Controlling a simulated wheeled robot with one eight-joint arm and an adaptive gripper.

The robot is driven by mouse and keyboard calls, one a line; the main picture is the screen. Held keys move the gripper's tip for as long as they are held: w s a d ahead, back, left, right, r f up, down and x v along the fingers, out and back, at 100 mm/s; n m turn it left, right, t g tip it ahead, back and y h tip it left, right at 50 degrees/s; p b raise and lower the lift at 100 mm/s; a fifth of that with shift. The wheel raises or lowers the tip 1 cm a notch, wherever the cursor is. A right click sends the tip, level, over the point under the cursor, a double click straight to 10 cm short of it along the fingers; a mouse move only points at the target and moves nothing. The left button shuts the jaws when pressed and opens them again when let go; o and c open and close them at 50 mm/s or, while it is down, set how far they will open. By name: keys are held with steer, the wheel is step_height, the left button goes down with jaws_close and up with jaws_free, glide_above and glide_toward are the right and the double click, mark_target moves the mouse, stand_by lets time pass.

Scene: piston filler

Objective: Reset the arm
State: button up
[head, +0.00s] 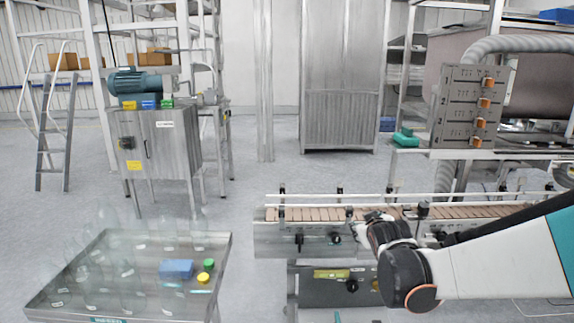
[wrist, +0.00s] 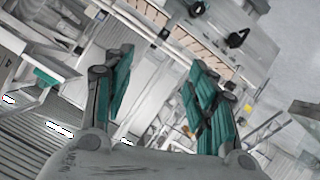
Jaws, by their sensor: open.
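My gripper (wrist: 160,72) is open, with its two green-padded fingers spread apart and nothing between them in the wrist view. In the head view my white and teal arm reaches in from the right edge. The gripper (head: 373,222) is small and partly hidden there by my dark wrist joint. It is over or just in front of the near rail of the conveyor (head: 470,212); I cannot tell whether it touches. The conveyor's tan belt also shows beyond the fingers in the wrist view (wrist: 188,32).
A metal tray table (head: 212,262) at the lower left holds several clear bottles, a blue block (head: 176,268), and yellow (head: 203,278) and green (head: 209,263) pieces. A steel cabinet with a motor (head: 155,145) stands behind it. A control panel (head: 466,107) rises behind the conveyor. Open floor lies centre-left.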

steer(key=s+a+m+g, duration=0.1)
steer(key=s+g, duration=0.2)
steer(key=s, duration=1.4)
steer(key=s+a+m+g+y, duration=0.1)
steer(key=s+m+g, duration=0.1)
steer(key=s, duration=1.6)
steer(key=shift+s+a+f+m+g+y, duration=0.15)
steer(key=shift+a+f+m+g+y, duration=0.2)
steer(key=shift+f+g, duration=0.1)
